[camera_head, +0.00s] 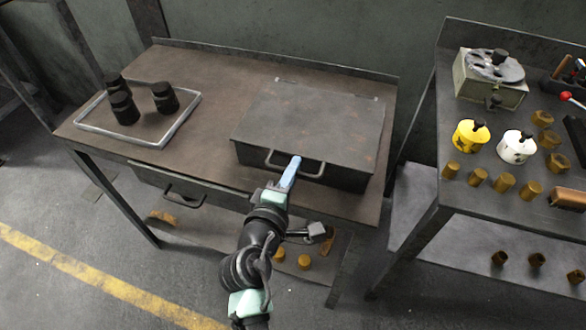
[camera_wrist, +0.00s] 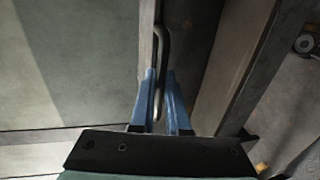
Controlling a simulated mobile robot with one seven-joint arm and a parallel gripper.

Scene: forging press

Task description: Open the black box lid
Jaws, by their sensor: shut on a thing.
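The black box (camera_head: 345,178) sits on the right part of the brown table, and its lid (camera_head: 312,126) lies flat and closed. A bar handle (camera_head: 312,172) is on the front of the box. My gripper (camera_head: 293,165) reaches it from the front, with its blue fingers at the middle of the handle. In the wrist view, the handle (camera_wrist: 162,50) runs between the two blue fingers of my gripper (camera_wrist: 163,90), which are shut on it. The lid (camera_wrist: 75,60) fills the left of that view.
A light-rimmed tray (camera_head: 160,142) with three dark cylinders (camera_head: 124,107) stands at the table's left. A drawer handle (camera_head: 183,197) juts out below the table top (camera_head: 200,85). A second table at right holds a yellow pot (camera_head: 470,137), a white pot (camera_head: 516,148) and several brass pieces.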

